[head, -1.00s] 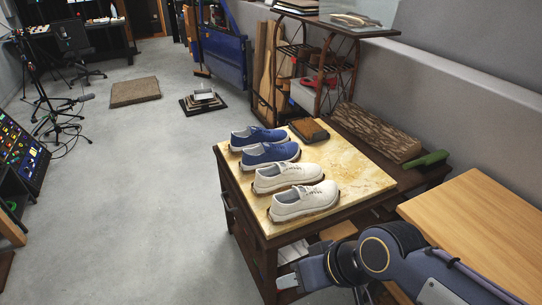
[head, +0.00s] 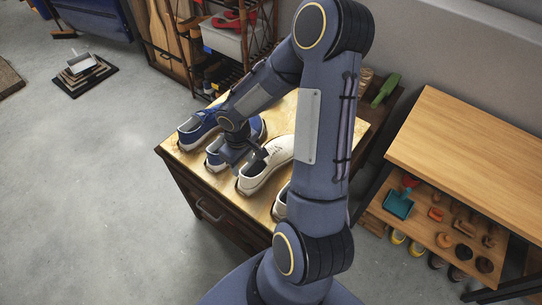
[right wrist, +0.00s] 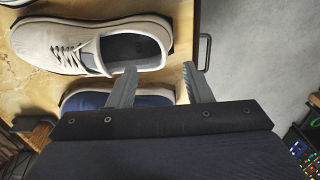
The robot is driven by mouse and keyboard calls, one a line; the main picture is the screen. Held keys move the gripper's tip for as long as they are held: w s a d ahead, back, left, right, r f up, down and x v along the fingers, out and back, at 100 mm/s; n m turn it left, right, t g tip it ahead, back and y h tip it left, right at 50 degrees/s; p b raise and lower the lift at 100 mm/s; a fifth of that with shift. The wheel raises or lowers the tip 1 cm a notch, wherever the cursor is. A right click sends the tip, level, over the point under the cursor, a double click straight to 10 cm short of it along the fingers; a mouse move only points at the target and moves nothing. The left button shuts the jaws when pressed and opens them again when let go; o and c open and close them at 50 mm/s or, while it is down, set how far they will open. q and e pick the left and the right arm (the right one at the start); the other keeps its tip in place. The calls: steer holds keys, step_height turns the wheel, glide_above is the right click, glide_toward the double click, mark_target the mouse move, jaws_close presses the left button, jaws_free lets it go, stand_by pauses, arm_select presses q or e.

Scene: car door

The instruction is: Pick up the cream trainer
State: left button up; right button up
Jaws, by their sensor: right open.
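Two cream trainers stand on the tabletop (head: 173,142). One cream trainer (head: 268,163) is next to my right gripper (head: 248,164); the other (head: 280,206) is mostly hidden behind my right arm. In the right wrist view, a cream trainer (right wrist: 75,42) lies just ahead of the open, empty fingers (right wrist: 158,70). One fingertip overlaps its collar side near the heel, and the other is past the heel end. I cannot tell whether they touch. A blue trainer (right wrist: 90,101) shows beneath the gripper. My left gripper is out of view.
Another blue trainer (head: 196,129) stands at the table's far left, next to the partly covered one (head: 214,153). A wooden bench (head: 480,150) with a lower shelf of tools is at right. A shelf rack stands behind the table.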

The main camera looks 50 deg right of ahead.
mark_target(245, 176)
steer(key=f, duration=0.8)
steer(key=shift+s+a, duration=0.1)
steer(key=shift+s, duration=0.15)
steer(key=shift+c, duration=0.3)
jaws_close()
